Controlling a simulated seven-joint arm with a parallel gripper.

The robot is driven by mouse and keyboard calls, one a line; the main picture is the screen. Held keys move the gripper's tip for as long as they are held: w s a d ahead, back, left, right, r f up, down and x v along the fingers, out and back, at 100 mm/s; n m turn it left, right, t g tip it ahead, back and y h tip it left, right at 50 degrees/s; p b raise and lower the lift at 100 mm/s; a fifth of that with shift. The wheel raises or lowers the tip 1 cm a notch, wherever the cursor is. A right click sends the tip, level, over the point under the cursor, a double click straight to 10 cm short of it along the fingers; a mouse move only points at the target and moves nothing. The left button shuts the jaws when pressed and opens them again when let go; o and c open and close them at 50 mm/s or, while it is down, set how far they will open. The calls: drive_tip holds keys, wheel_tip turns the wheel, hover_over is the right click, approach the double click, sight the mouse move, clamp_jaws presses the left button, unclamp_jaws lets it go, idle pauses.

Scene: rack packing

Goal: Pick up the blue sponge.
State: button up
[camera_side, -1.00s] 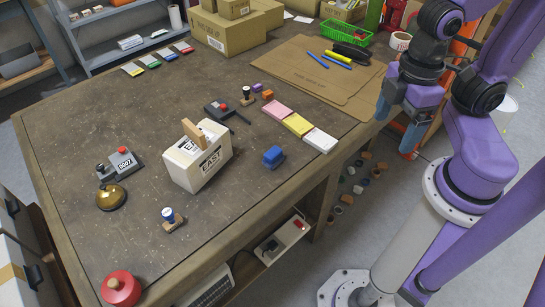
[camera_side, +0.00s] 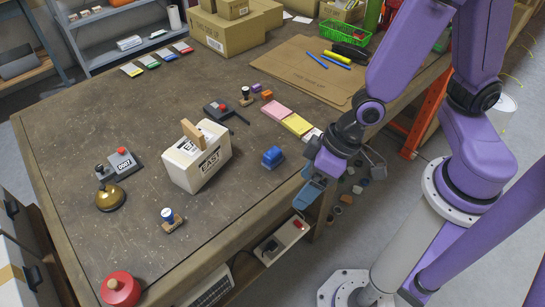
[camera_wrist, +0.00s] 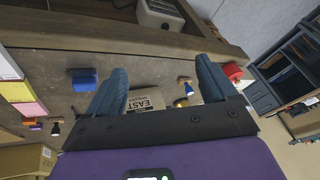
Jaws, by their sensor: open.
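The blue sponge (camera_side: 272,157) is a small rounded blue block on the table near its right edge, with nothing touching it. In the wrist view the sponge (camera_wrist: 84,79) lies left of both fingers. My gripper (camera_side: 338,180) is to the right of the sponge in the side view, beside the table edge, tilted and apart from the sponge. Its two blue-grey fingers are spread with nothing between them, as the wrist view of my gripper (camera_wrist: 160,66) shows.
A white EAST box (camera_side: 197,158) stands left of the sponge. Pink, yellow and white pads (camera_side: 297,124) lie behind it, the white one partly hidden by my arm. A stamp (camera_side: 171,219) and a red round object (camera_side: 120,288) are nearer the front. Table around the sponge is bare.

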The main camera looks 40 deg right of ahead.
drive_tip(key=w+d+f+m+t+h, duration=0.1)
drive_tip(key=w+d+f+m+t, duration=0.1)
drive_tip(key=w+f+m+t, duration=0.4)
drive_tip(key=n+t+h, duration=0.1)
drive_tip(key=t+h, duration=0.1)
drive_tip(key=t, duration=0.2)
approach(277, 154)
drive_tip(key=shift+w+a+f, duration=0.3)
drive_tip(key=shift+w+f, duration=0.25)
drive_tip(key=shift+w+a+f, duration=0.3)
drive_tip(key=shift+w+f, duration=0.25)
drive_tip(key=shift+w, duration=0.05)
drive_tip(key=shift+w+d+t, duration=0.25)
drive_tip(key=shift+d+t, duration=0.15)
drive_tip(key=shift+x, duration=3.65)
drive_tip(key=shift+r, duration=0.1)
drive_tip(key=c, duration=1)
